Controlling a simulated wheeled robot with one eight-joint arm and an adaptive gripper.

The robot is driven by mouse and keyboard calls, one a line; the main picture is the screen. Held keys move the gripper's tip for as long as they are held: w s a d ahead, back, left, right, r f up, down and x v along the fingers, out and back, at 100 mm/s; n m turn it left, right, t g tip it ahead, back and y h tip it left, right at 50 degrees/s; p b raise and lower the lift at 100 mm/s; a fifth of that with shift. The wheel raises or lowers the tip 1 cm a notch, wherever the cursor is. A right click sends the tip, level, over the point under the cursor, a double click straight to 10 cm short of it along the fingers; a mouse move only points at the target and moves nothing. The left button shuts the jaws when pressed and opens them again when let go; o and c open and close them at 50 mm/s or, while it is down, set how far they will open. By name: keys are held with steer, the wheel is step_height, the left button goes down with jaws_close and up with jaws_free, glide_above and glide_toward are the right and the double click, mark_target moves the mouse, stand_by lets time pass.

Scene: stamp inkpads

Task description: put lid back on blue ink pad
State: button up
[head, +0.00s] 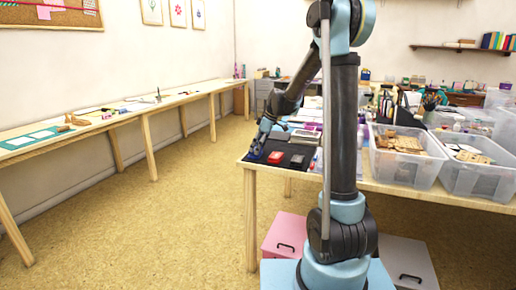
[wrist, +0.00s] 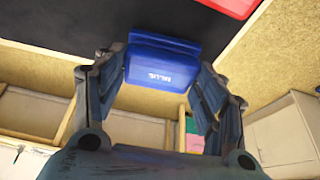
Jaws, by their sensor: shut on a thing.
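A blue lid (wrist: 162,70) with white lettering sits between the two fingers of my gripper (wrist: 160,60) in the wrist view; my gripper is shut on it. A darker blue strip (wrist: 165,41) shows just beyond the lid, against the black mat (wrist: 70,18). I cannot tell whether this strip is the ink pad's base or part of the lid, or whether lid and pad touch. In the head view my gripper (head: 256,149) is low at the table's left end, over the mat's near left corner. The blue pad is mostly hidden there.
A red ink pad (head: 276,157) and a dark one (head: 297,161) lie on the mat to the right of my gripper. Clear bins (head: 405,167) stand farther right on the table (head: 400,187). The floor beyond the table's left edge is free.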

steer(key=shift+f, duration=0.55)
stand_by(1.9)
steer(key=o, duration=0.9)
steer(key=shift+o, duration=1.3)
steer(key=shift+r, duration=0.15)
steer(key=shift+r, duration=3.35)
